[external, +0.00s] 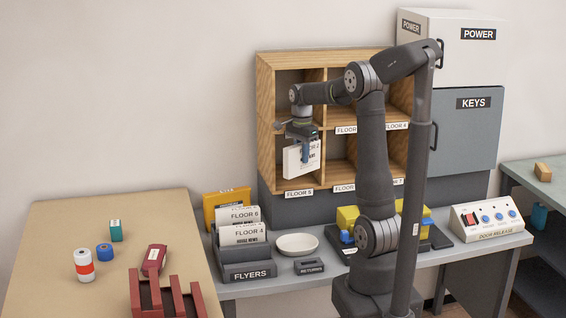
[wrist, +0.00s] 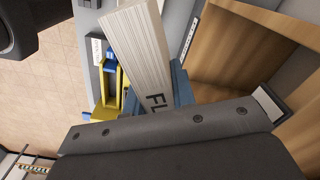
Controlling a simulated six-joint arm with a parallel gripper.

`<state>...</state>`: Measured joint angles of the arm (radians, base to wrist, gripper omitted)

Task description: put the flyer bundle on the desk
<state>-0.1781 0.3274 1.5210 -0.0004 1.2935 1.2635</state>
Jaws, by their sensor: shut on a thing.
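A white flyer bundle (external: 299,164) with dark print hangs upright in my gripper (external: 305,152). My gripper is shut on its upper edge with blue fingers. In the wrist view the bundle (wrist: 135,45) shows its layered page edges and the letters "FL"; the rest of its label is hidden. In the external view it overlaps the lower left compartment of the wooden shelf (external: 264,110). In the wrist view the wooden wall stands to its right. A tan desk (external: 60,240) stands at the left, and a grey counter (external: 270,283) runs below the shelf.
The flyers holder (external: 250,272) and a white bowl (external: 297,244) stand on the counter. The desk's left part is clear.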

